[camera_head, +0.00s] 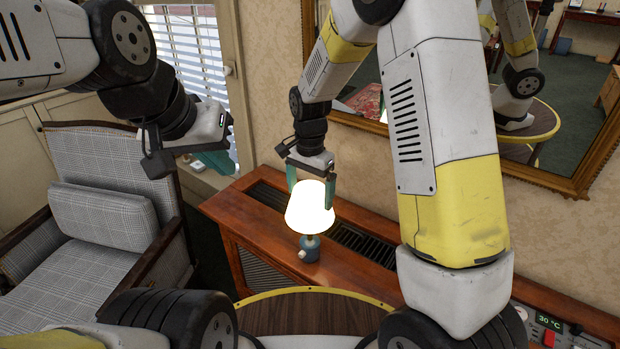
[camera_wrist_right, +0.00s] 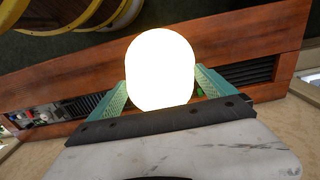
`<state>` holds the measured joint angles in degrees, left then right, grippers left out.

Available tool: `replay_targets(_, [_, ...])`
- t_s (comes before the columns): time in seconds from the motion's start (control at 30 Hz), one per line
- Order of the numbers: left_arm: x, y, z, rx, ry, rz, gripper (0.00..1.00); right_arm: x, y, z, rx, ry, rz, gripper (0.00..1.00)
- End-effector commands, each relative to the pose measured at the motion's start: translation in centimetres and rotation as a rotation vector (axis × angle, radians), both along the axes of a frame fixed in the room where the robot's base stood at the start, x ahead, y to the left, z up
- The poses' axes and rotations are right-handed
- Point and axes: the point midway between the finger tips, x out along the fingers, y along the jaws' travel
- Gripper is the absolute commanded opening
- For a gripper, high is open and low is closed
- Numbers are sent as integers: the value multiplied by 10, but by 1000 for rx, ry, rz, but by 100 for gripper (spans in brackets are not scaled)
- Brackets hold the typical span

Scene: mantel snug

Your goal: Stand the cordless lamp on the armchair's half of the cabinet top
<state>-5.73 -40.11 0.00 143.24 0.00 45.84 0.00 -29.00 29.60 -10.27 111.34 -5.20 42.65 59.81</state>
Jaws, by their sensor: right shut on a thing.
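In the right wrist view the bright shade (camera_wrist_right: 160,70) sits between the fingers and hides the base. The armchair (camera_head: 105,215) is at the left. My left gripper (camera_head: 214,158) hangs near the window, its finger opening unclear.
A dark grille (camera_head: 360,243) runs along the cabinet top behind the lamp. A gilt-framed mirror (camera_head: 560,120) hangs behind.

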Motion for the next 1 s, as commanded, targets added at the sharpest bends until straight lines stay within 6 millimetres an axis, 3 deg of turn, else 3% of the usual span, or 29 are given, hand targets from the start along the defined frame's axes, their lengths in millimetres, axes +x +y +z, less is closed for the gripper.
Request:
replay_targets(0.3, [0, 0, 0, 0, 0, 0, 0, 0, 0, 0, -1, 1, 0, 100])
replay_targets(0.43, [0, 0, 0, 0, 0, 0, 0, 0, 0, 8, 0, -1, 0, 100])
replay_targets(0.8, [0, 0, 0, 0, 0, 0, 0, 1, 0, 84, 2, -4, 0, 100])
replay_targets(1.0, [0, 0, 0, 0, 0, 0, 0, 0, 0, 113, 1, -2, 1, 100])
